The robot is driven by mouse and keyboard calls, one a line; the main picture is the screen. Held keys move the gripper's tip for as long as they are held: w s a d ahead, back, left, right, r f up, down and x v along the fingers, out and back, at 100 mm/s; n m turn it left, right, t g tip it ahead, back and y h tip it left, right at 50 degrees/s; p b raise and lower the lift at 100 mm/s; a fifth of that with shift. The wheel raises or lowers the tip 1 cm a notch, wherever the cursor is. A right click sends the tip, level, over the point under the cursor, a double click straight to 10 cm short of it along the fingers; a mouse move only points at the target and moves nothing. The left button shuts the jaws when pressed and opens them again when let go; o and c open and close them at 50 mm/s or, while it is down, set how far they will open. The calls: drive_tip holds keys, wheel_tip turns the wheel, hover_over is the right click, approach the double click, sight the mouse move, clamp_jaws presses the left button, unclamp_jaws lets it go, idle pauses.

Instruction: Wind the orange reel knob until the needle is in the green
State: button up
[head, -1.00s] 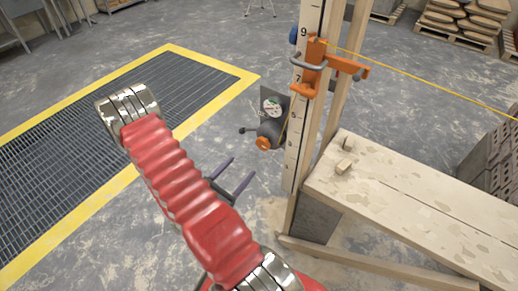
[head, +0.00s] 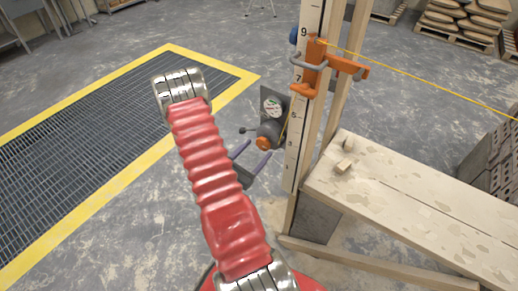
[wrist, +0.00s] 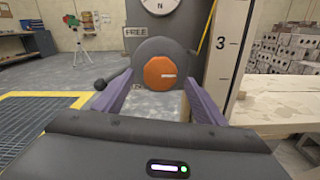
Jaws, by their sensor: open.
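The orange reel knob (head: 263,143) sits on the front of a dark reel on the wooden post. In the wrist view the knob (wrist: 159,73) is a round face with a pale mark, straight ahead of my gripper. The round dial (head: 272,107) is above the reel; in the wrist view only the lower part of the dial (wrist: 160,5) shows, and I cannot read its needle. My gripper (head: 254,153) is open and empty. Its two purple fingers, seen in the wrist view (wrist: 160,97), stand to the left and right of the knob, apparently short of it.
A small crank lever (head: 247,130) sticks out left of the reel. The numbered post (head: 297,120) stands close on the right, with a yellow line running off an orange bracket (head: 315,70). A plank bench (head: 420,205) is at right.

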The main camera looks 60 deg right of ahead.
drive_tip(key=shift+s+d, duration=0.2)
drive_tip(key=shift+d, duration=1)
drive_tip(key=c, duration=1)
